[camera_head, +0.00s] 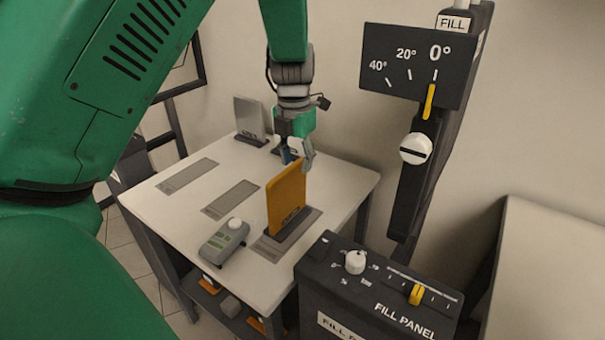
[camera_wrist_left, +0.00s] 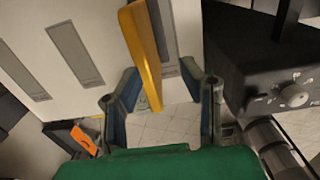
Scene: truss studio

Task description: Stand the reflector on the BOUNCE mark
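A gold panel (camera_head: 287,199) stands upright in a dark foot on a grey marked strip (camera_head: 270,247) at the table's right side. A silver panel (camera_head: 249,118) stands upright at the back of the table. Lettering on both is too small to read, so I cannot tell which is named the reflector. My left gripper (camera_head: 297,157) is at the gold panel's top edge, pointing down. In the left wrist view its fingers (camera_wrist_left: 160,70) are spread, with the gold panel (camera_wrist_left: 143,52) between them and gaps visible. I cannot read a BOUNCE label. My right gripper is not in view.
Two bare grey strips (camera_head: 231,198) (camera_head: 188,175) lie on the white table (camera_head: 160,207). A grey handheld meter (camera_head: 224,241) sits at the front edge. The black fill panel (camera_head: 370,290) stands close at front right, with a dark post and dial (camera_head: 418,65) behind it.

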